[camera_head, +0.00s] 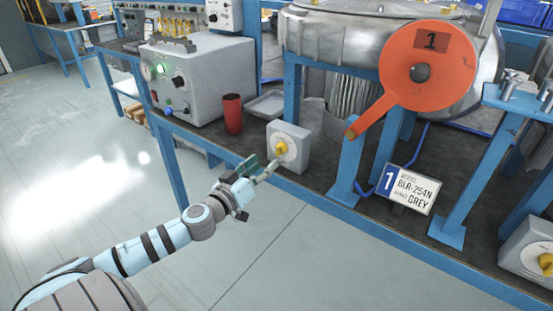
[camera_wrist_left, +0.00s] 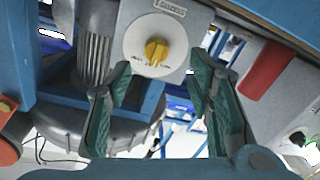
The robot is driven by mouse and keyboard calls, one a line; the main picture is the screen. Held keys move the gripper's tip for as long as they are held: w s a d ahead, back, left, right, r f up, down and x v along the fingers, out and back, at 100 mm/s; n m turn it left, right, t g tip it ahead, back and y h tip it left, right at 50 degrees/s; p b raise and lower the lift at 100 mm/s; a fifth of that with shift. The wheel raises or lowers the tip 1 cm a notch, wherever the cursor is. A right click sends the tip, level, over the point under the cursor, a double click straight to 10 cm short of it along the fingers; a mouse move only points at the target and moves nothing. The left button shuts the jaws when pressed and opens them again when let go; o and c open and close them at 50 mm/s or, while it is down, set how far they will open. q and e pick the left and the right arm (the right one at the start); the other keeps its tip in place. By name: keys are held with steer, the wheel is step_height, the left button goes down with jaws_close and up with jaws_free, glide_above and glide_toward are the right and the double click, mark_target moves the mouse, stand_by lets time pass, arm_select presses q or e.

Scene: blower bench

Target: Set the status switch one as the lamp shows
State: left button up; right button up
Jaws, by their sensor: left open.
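The switch box (camera_head: 299,150) is a small grey box near the bench's front edge. It carries a yellow knob (camera_head: 281,148) on a white round dial; the knob (camera_wrist_left: 156,50) also shows in the left wrist view, its grip roughly upright there. The dial's small lettering is not readable. My left gripper (camera_head: 266,169) is open and empty, its green fingers (camera_wrist_left: 160,68) spread in front of the dial, with the knob seen between and beyond the tips. I see no contact. A lamp (camera_head: 177,82) glows green on the large grey box to the left. My right gripper is not in view.
A red cup (camera_head: 232,113) and a metal tray (camera_head: 265,105) stand left of the switch box. A red lever disc marked 1 (camera_head: 452,82) and a placard (camera_head: 408,188) are to the right. Another yellow-knobbed box (camera_head: 526,247) is at the far right.

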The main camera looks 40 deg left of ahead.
mark_target(277, 152)
arm_select(q)
steer(key=w+p, duration=0.1)
steer(key=w, duration=0.1)
steer(key=w+r+p, duration=0.1)
steer(key=w, duration=0.1)
steer(key=shift+w+r+p, duration=0.15)
steer(key=shift+w+p, duration=0.2)
steer(key=shift+p, duration=0.05)
steer(key=shift+w+a+f+b, duration=0.1)
steer(key=shift+w+f+b, duration=0.3)
steer(key=shift+w, duration=0.8)
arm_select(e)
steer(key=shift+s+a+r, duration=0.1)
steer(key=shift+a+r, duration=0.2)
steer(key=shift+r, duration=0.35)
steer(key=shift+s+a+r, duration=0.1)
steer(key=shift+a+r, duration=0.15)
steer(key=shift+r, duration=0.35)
arm_select(q)
steer(key=shift+c, duration=0.6)
jaws_close()
